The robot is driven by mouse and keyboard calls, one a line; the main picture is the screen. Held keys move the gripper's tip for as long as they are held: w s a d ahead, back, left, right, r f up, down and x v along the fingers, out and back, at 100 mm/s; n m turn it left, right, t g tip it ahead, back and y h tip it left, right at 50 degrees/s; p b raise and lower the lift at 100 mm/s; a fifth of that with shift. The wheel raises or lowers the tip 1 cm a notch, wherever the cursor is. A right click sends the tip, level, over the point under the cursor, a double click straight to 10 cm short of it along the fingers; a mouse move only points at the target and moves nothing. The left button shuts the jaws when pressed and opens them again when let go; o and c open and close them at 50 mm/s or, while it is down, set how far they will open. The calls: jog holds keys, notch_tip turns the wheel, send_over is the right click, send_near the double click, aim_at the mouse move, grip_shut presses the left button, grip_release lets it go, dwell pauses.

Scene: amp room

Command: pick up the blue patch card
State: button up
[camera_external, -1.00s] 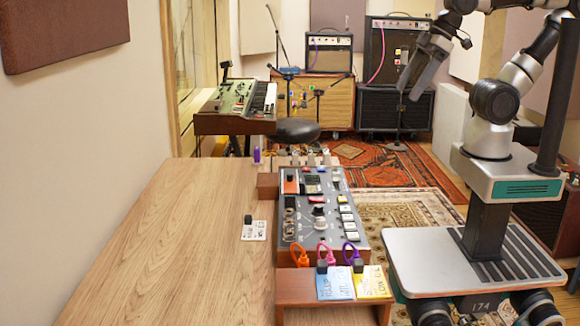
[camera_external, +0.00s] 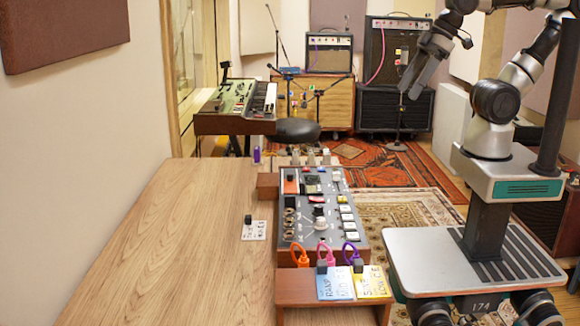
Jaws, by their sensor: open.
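The blue patch card (camera_external: 334,285) lies on the small wooden shelf at the front right of the desk, with handwriting on it and a dark block on its upper edge. A yellow card (camera_external: 372,283) with a similar dark block lies right beside it. My gripper (camera_external: 408,86) is open and empty, high up in front of the amps at the back, far from the card. Its fingers point downward and look small here.
A mixer (camera_external: 320,217) with orange, pink and purple cables stands behind the shelf (camera_external: 295,287). A white card (camera_external: 255,230) lies on the wooden desk (camera_external: 170,245), whose left part is clear. A keyboard (camera_external: 235,107) stands beyond.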

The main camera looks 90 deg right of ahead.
jog(key=c, duration=0.7)
